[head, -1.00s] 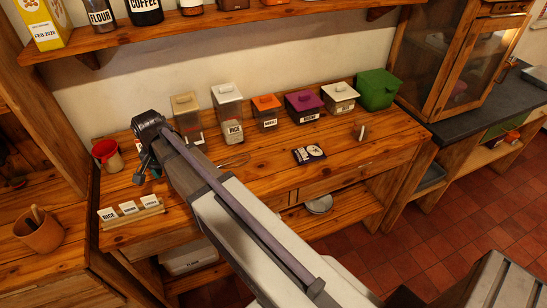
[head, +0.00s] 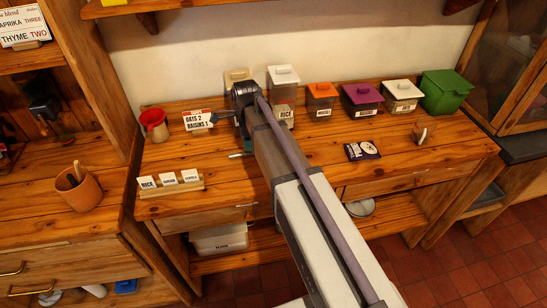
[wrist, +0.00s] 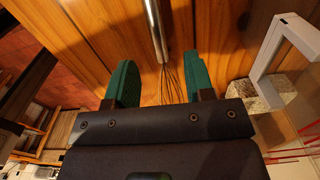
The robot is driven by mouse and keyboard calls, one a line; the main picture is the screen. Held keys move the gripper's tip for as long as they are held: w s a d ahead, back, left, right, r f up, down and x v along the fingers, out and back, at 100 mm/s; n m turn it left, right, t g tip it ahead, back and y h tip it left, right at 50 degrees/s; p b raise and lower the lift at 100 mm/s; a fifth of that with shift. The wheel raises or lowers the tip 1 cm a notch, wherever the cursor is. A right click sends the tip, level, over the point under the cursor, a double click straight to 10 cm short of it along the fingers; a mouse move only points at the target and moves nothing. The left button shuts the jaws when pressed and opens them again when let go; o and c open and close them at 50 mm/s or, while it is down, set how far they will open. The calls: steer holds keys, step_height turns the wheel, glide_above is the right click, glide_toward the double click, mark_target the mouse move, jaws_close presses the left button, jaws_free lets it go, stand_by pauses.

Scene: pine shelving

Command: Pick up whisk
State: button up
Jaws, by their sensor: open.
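The whisk lies on the wooden counter (head: 300,165). In the wrist view its metal handle (wrist: 156,28) runs in from the top edge, and its wire loops (wrist: 171,82) lie between my two green fingers. My gripper (wrist: 160,85) is open, pointing down above the whisk. The fingers stand on either side of the wires with gaps; the lower ends of the wires are hidden by the gripper body.
A clear container with a pale lid (wrist: 282,50) stands close right of the fingers in the wrist view. A row of lidded canisters, including a purple-lidded one (head: 362,97), lines the wall.

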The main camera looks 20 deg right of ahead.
step_height(320, 180, down, 6)
steer(key=b, duration=0.5)
steer(key=shift+d+r, duration=0.15)
steer(key=shift+r, duration=0.1)
steer(key=shift+s+r, duration=0.1)
steer(key=shift+r, duration=0.1)
jaws_close()
